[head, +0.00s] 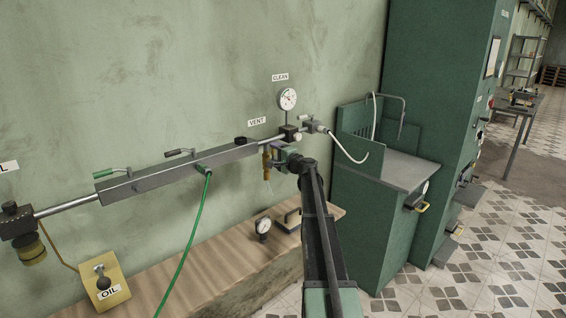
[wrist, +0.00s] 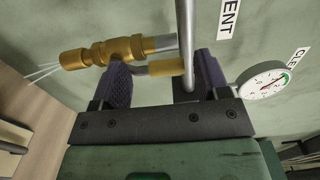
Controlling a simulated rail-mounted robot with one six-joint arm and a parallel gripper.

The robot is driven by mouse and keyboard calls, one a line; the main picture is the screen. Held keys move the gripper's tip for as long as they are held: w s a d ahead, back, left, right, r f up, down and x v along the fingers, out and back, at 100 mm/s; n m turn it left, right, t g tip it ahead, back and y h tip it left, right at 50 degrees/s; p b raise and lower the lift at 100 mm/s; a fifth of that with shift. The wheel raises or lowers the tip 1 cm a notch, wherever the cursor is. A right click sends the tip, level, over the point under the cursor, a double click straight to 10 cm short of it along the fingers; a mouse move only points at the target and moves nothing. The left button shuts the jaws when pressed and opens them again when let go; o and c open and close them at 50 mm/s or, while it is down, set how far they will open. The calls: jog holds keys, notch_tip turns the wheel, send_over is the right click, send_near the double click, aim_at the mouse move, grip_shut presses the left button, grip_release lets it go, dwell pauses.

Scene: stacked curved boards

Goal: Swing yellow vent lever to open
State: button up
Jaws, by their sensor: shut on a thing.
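The yellow vent lever (wrist: 165,67) shows in the wrist view as a short yellow piece between my two fingers. My gripper (wrist: 160,78) is shut on it, with one dark ridged finger at each side. A brass valve body (wrist: 100,52) lies just beyond the left finger, with thin pale lines trailing from its end. In the head view my gripper (head: 279,157) is at the wall below the VENT label (head: 257,121), right beside the brass valve (head: 266,162). The lever itself is mostly hidden there by my gripper.
A round gauge (head: 288,98) sits above right, under the CLEAN label. A green hose (head: 190,245) hangs from the bar. A wooden bench (head: 215,270) lies below, and a green cabinet (head: 375,215) stands right.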

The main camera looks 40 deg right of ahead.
jog(key=s, duration=0.3)
jog(key=s+d, duration=0.1)
jog(key=s, duration=0.1)
jog(key=shift+s, duration=0.1)
jog(key=shift+c, duration=0.5)
jog(key=shift+s, duration=0.15)
jog(key=shift+d, duration=0.1)
jog(key=s+a+f+n+g+y, duration=0.1)
jog(key=s+a+f+n+g, duration=0.4)
jog(key=a, duration=0.5)
jog(key=s+a+f+n+g+y, duration=0.1)
jog(key=s+a+f+n+g, duration=0.1)
jog(key=s+a+f+g, duration=0.45)
jog(key=s+a+f+n+g, duration=0.2)
jog(key=s+a+f+n, duration=0.2)
jog(key=s+a, duration=0.6)
jog(key=s+a+f+n+g+h, duration=0.1)
jog(key=s+a+n+g+h, duration=0.1)
jog(key=s+a, duration=0.4)
jog(key=s+a+n+g+h, duration=0.1)
jog(key=s+a, duration=0.5)
jog(key=a, duration=0.7)
jog(key=n+g, duration=0.1)
jog(key=n, duration=0.1)
jog(key=shift+a+f+n+h, duration=0.4)
